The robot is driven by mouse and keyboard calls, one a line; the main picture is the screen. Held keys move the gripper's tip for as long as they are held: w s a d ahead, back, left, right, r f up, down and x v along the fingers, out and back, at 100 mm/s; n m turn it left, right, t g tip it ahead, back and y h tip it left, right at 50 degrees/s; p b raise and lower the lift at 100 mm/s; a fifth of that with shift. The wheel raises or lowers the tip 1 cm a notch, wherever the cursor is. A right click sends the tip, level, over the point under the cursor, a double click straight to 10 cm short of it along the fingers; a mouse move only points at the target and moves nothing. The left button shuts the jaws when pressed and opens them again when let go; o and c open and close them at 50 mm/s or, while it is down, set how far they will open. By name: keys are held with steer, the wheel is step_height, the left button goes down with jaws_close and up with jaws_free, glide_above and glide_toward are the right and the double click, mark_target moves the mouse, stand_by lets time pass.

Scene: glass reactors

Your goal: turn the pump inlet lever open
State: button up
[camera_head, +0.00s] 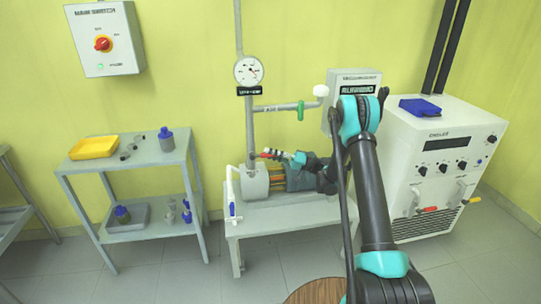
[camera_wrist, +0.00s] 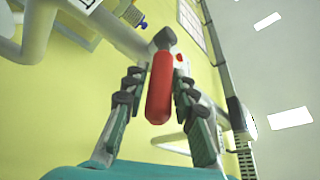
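A red lever handle (camera_wrist: 160,90) stands between the two fingers of my gripper (camera_wrist: 160,72) in the wrist view. A thin gap shows on each side, so the fingers look open around it and not closed on it. The handle's upper end meets a grey valve stem (camera_wrist: 165,38). In the head view my gripper (camera_head: 284,156) is above the pump (camera_head: 257,183), by the vertical pipe, with a bit of the red lever (camera_head: 266,154) at its tips. My gripper and arm hide part of the pump there.
A green lever (camera_head: 300,111) hangs from the side pipe below the gauge (camera_head: 249,71). A blue-handled lever (camera_head: 232,208) is on the pump's left. A shelf cart (camera_head: 135,163) stands left, a white machine (camera_head: 440,165) right, and a round wooden top (camera_head: 318,291) in front.

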jaws_close()
steer(key=shift+r, duration=0.15)
step_height(320, 180, up, 2)
steer(key=n+h, duration=0.1)
steer(key=h, duration=0.2)
steer(key=shift+a, duration=0.15)
steer(key=shift+s+a+r+n+h, duration=0.15)
steer(key=shift+a+r+n+h, duration=0.2)
steer(key=shift+r+h, duration=0.55)
steer(key=shift+s+a+r+n+h, duration=0.1)
steer(key=shift+a+r+n+h, duration=0.3)
steer(key=shift+h, duration=0.8)
steer(key=shift+d, duration=0.1)
steer(key=o, duration=0.5)
jaws_free()
